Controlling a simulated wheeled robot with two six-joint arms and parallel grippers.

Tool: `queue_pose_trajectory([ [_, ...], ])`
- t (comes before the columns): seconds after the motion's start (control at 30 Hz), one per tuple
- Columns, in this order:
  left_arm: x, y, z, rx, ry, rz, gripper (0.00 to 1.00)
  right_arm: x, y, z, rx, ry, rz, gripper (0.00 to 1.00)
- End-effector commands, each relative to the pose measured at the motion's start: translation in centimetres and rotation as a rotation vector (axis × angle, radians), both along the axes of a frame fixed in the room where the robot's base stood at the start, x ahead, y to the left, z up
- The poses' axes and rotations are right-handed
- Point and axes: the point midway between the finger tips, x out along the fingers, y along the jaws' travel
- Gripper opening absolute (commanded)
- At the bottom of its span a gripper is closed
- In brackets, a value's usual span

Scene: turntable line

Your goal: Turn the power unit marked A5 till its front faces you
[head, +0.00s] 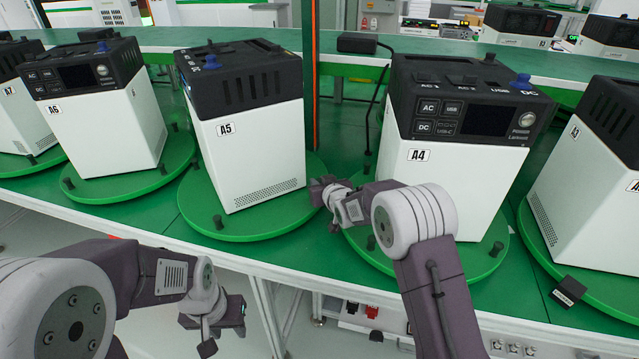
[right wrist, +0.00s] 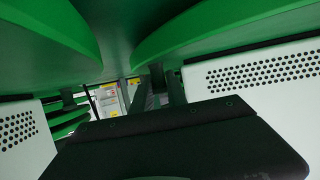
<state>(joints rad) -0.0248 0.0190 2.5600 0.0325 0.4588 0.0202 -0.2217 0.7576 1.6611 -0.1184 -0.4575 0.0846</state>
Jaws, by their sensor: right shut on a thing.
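The power unit marked A5 (head: 250,148) is a white box with a black top, standing on a round green turntable (head: 252,228). The side towards me carries the A5 label, a black grille and small vent holes low down; no display or buttons show on it. My right gripper (head: 326,192) is at the right edge of this turntable, beside the unit. It is shut on a dark peg (right wrist: 157,76) at the disc's rim, mostly hidden by the fingers. My left gripper (head: 226,322) hangs low in front of the bench, touching nothing; its jaw gap is unclear.
Unit A4 (head: 450,185) stands close on the right, its display facing me; unit A6 (head: 100,135) is on the left. Each has its own turntable with black pegs. The green bench's front edge (head: 190,243) runs below the discs.

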Motion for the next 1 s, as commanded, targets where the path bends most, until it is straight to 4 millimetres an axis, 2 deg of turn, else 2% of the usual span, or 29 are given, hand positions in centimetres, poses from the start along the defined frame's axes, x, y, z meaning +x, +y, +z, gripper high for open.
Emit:
queue_pose_trajectory([
  [0.23,0.0,0.0,0.0,0.000,0.000,0.000,0.40,0.0,0.0,0.0,0.001,0.001,0.000,0.00],
  [0.27,0.0,0.0,0.0,0.000,0.000,0.000,0.40,0.0,0.0,0.0,0.001,0.001,0.000,0.26],
  [0.3,0.0,0.0,0.0,0.000,0.000,0.000,0.40,0.0,0.0,0.0,0.001,0.001,0.000,0.38],
  [0.33,0.0,0.0,0.0,0.000,0.000,0.000,0.40,0.0,0.0,0.0,0.001,0.001,0.000,0.40],
  [0.67,0.0,0.0,0.1,0.000,0.000,0.000,0.40,-0.4,-0.1,0.2,0.000,0.000,0.001,0.40],
  [0.77,0.0,0.0,0.2,0.000,0.000,0.000,0.40,-1.6,-0.4,0.8,0.000,0.000,0.000,0.40],
  [1.0,0.0,0.0,0.7,0.000,0.000,0.000,0.40,-5.7,-1.7,2.6,0.001,-0.001,0.000,0.40],
])
